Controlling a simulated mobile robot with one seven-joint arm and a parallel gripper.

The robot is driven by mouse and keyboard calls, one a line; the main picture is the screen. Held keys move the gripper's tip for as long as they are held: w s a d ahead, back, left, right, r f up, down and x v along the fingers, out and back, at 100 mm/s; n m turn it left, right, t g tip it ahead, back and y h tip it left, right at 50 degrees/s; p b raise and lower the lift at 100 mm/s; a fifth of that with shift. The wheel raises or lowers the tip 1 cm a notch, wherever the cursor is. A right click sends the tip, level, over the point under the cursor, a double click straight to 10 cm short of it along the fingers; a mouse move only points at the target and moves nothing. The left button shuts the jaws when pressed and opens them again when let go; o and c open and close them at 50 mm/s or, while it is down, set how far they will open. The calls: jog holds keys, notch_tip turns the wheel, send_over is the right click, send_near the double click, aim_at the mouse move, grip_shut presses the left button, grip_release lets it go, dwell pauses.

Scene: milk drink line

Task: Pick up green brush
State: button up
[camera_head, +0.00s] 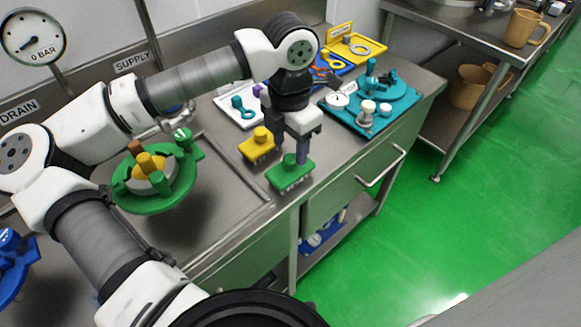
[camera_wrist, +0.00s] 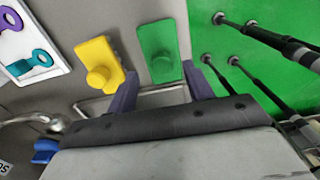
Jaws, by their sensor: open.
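The green brush (camera_head: 291,174) lies bristles down near the front edge of the steel counter, its round knob on top. It also shows in the wrist view (camera_wrist: 158,40), straight ahead of the fingers. My gripper (camera_head: 292,147) is open and empty, just above and behind the green brush in the head view. In the wrist view the gap between the fingertips (camera_wrist: 159,73) lines up with the knob, one finger to each side. I cannot tell whether the fingers are low enough to be around the knob.
A yellow brush (camera_head: 257,146) lies close to the left of the green one. A white tray (camera_head: 238,118) with teal and purple tools and a teal board (camera_head: 350,115) with parts stand behind. A green round part (camera_head: 155,200) is over the sink at left.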

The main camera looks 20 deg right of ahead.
aim_at(291, 157)
jog(key=f+p, duration=0.1)
jog(key=f, duration=0.3)
jog(key=shift+s, duration=0.2)
jog(key=c, duration=1.1)
